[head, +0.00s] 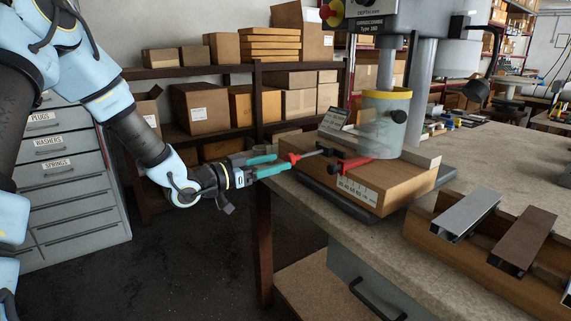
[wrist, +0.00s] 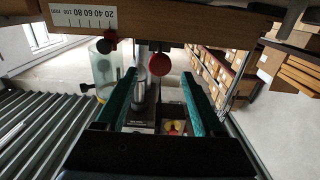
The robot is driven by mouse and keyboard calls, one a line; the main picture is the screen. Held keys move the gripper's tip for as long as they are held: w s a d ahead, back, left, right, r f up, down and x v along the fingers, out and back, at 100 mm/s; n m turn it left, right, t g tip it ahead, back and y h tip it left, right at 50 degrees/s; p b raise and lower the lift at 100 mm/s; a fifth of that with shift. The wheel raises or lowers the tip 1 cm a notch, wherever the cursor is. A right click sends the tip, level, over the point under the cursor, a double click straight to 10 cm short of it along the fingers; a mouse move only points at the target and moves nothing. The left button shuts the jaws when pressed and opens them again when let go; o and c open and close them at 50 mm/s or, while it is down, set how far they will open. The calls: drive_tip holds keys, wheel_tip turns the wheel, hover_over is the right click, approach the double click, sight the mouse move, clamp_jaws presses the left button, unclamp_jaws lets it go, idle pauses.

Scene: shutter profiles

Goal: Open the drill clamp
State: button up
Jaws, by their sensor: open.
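The drill clamp is on the front of the wooden block (head: 385,187) under the drill press. A red knob (head: 293,158) on a grey rod sticks out to the left, and a second red lever (head: 355,164) lies closer to the block. My gripper (head: 283,163) is open, its teal fingers pointing right at the outer red knob. In the wrist view, this red knob (wrist: 159,64) shows between the spread teal fingertips (wrist: 158,73). I cannot tell whether either finger touches it. A darker knob (wrist: 109,36) shows to the left there.
A clear guard with a yellow rim (head: 387,95) stands above the block. Metal profiles (head: 467,214) lie in a wooden holder (head: 455,240) at the right of the bench (head: 345,222). Shelves with boxes (head: 193,107) stand behind. Floor left of the bench is clear.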

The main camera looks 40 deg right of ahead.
drive_tip(key=a+b, duration=0.1)
drive_tip(key=a, duration=0.5)
drive_tip(key=shift+w, duration=0.15)
drive_tip(key=w+a+f+n+t+y, duration=0.5)
drive_tip(key=w+a+t+y, duration=0.2)
drive_tip(key=w+a, duration=0.4)
drive_tip(key=a+f+n+y, duration=0.1)
drive_tip(key=a+n+y, duration=0.4)
drive_tip(key=a, duration=0.8)
drive_tip(key=s+a+n+g+y+p, duration=0.1)
drive_tip(key=s+a+n+g+y, duration=0.3)
drive_tip(key=s+a, duration=1)
drive_tip(key=a+n+y, duration=0.1)
drive_tip(key=a+n, duration=0.1)
drive_tip(key=n, duration=0.1)
drive_tip(key=shift+s+a+r+y, duration=0.25)
drive_tip(key=shift+y, duration=0.15)
